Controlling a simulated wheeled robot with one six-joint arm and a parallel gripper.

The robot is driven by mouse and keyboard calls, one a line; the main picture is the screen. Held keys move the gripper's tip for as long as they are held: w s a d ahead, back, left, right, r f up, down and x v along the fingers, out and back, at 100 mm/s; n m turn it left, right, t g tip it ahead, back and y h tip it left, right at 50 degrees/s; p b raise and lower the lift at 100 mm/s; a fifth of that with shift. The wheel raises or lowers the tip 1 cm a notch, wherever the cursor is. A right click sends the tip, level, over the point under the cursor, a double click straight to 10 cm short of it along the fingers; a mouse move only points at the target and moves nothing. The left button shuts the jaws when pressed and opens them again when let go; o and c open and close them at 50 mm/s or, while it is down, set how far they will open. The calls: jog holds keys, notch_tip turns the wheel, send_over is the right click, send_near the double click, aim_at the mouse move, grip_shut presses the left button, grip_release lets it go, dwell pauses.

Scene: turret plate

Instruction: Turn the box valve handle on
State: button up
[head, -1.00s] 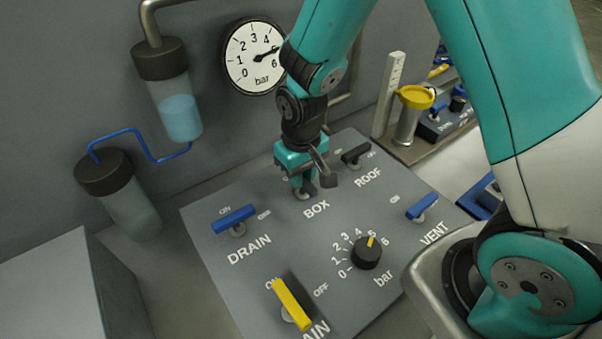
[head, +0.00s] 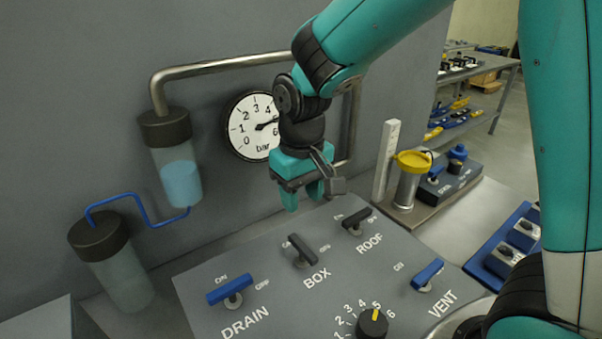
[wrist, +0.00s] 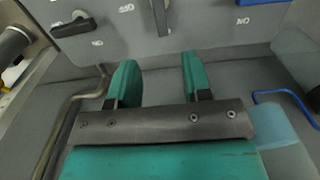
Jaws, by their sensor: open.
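The box valve handle (head: 303,250) is a dark bar above the BOX lettering on the grey panel. Its far end lies by the ON mark, and it runs crosswise to the drain and roof handles. In the wrist view, it shows at the top middle (wrist: 160,14), pointing down the picture toward the ON mark. My gripper (head: 303,198) is open and empty, above and behind the box handle, clear of it. In the wrist view, my gripper (wrist: 157,72) shows two green fingers spread apart with nothing between them.
The blue drain handle (head: 230,290), dark roof handle (head: 356,217) and blue vent handle (head: 428,273) surround the box handle. A black knob (head: 372,323) is at the front. A gauge (head: 255,126) and pipe (head: 225,70) are on the wall behind. A yellow-lidded cylinder (head: 410,183) stands right.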

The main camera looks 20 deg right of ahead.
notch_tip(320, 180, up, 5)
jog(key=shift+r, duration=0.1)
dwell(0.5)
jog(key=s+a+r+n+y, duration=0.1)
jog(key=s+a+n+y, duration=0.1)
jog(key=s, duration=0.7)
jog(key=s+a+r+n+y, duration=0.1)
jog(key=s+a+n+y, duration=0.1)
jog(key=s, duration=0.6)
jog(key=shift+s+a+n, duration=0.25)
jog(key=shift+s+n, duration=0.15)
